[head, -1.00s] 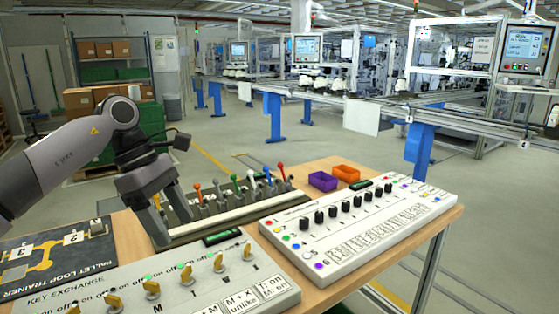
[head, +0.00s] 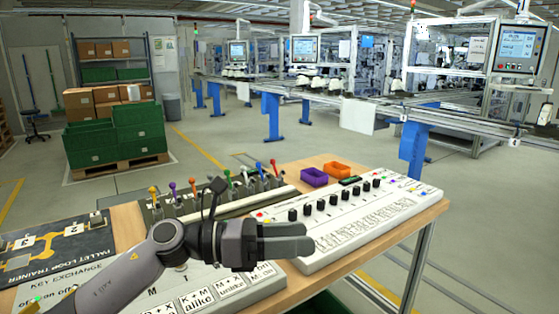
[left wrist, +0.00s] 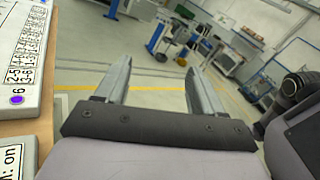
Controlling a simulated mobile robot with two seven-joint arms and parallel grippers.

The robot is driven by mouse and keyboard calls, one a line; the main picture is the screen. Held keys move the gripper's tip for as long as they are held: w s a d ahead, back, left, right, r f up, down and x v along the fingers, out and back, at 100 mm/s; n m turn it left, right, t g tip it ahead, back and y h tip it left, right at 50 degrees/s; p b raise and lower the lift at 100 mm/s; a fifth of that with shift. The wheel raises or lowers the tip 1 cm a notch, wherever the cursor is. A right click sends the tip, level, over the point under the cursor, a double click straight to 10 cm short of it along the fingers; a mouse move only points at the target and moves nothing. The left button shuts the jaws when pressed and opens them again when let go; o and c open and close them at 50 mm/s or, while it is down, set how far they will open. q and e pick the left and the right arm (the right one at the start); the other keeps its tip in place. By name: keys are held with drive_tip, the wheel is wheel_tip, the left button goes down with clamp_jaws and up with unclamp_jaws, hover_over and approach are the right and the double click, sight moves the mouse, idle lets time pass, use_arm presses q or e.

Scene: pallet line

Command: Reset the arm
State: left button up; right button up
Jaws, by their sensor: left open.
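My left gripper (head: 308,238) is stretched out level and points right, above the front of the table between two white panels. Its fingers stand apart with nothing between them, as the left wrist view (left wrist: 158,68) also shows. Under my left arm lies the key exchange panel (head: 225,285), its keys mostly hidden. To the right is a white panel with a row of black knobs (head: 335,212). Behind my arm stands a panel of coloured levers (head: 243,210). My right gripper is in neither view.
A purple bin (head: 314,178) and an orange bin (head: 337,169) stand at the table's back edge. The black pallet loop trainer board (head: 50,247) lies at the left. Green crates (head: 115,137) stand on the floor beyond. The wooden table (head: 395,235) ends at the right with open floor.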

use_arm(q)
drive_tip(key=s+a+f+m+t+y, duration=0.1)
drive_tip(key=a+f+m+t+y, duration=0.6)
drive_tip(key=m, duration=1.1)
drive_tip(key=a+f+m+t+y, duration=0.5)
drive_tip(key=a+m+t+y, duration=0.4)
drive_tip(key=m, duration=0.8)
drive_tip(key=s+a+f+n+g+y, duration=0.2)
drive_tip(key=s+a+f+n+g, duration=0.55)
drive_tip(key=s+f, duration=0.45)
drive_tip(key=s+a+f+n+g, duration=0.1)
drive_tip(key=s+f+n+g, duration=0.15)
drive_tip(key=s, duration=0.45)
drive_tip(key=s+a+f+n+g, duration=0.1)
drive_tip(key=s+f+g, duration=0.1)
drive_tip(key=s+g, duration=0.35)
drive_tip(key=w+d+f+t+h+b, duration=0.1)
drive_tip(key=w+d+f+t+h, duration=0.1)
drive_tip(key=f+t, duration=0.6)
wheel_tip(320, 180, down, 2)
drive_tip(key=shift+w+d+f+m, duration=0.2)
drive_tip(key=shift+w+d+m, duration=0.2)
drive_tip(key=shift+w+d, duration=0.55)
drive_tip(key=shift+w+a+t, duration=0.25)
